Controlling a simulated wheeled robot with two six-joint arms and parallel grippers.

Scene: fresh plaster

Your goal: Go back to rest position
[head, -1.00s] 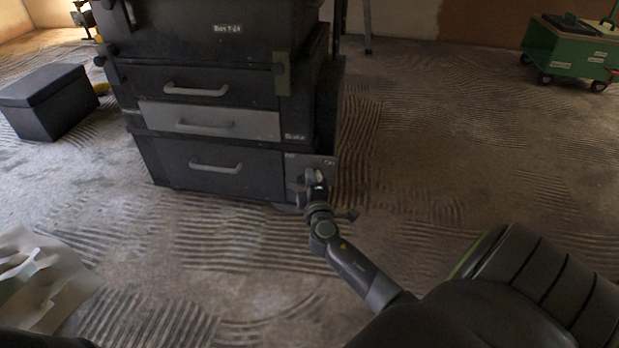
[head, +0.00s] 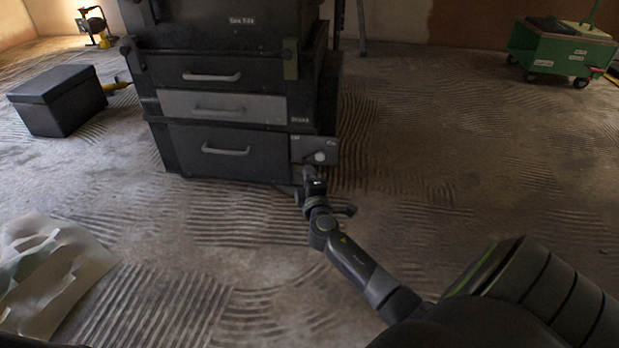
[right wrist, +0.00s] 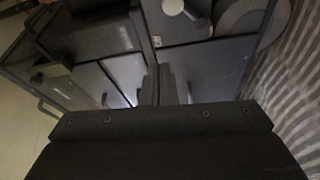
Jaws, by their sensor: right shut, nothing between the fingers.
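My right gripper (head: 308,178) is at the end of my right arm, which reaches forward from the lower right. It is shut and empty, low in front of the right side of the dark drawer cabinet (head: 180,148). Just above it is a grey panel with a round knob (head: 320,156) and small lettering on each side. In the right wrist view the shut fingers (right wrist: 163,88) point toward the cabinet, and the knob (right wrist: 172,6) shows at the top. I cannot tell if the fingertips touch the cabinet. My left gripper is not in view.
A black lidded box (head: 60,102) stands at the left. A green wheeled cart (head: 556,50) is at the back right. Crumpled pale sheets (head: 45,270) lie at the lower left. The ridged floor right of the cabinet is clear.

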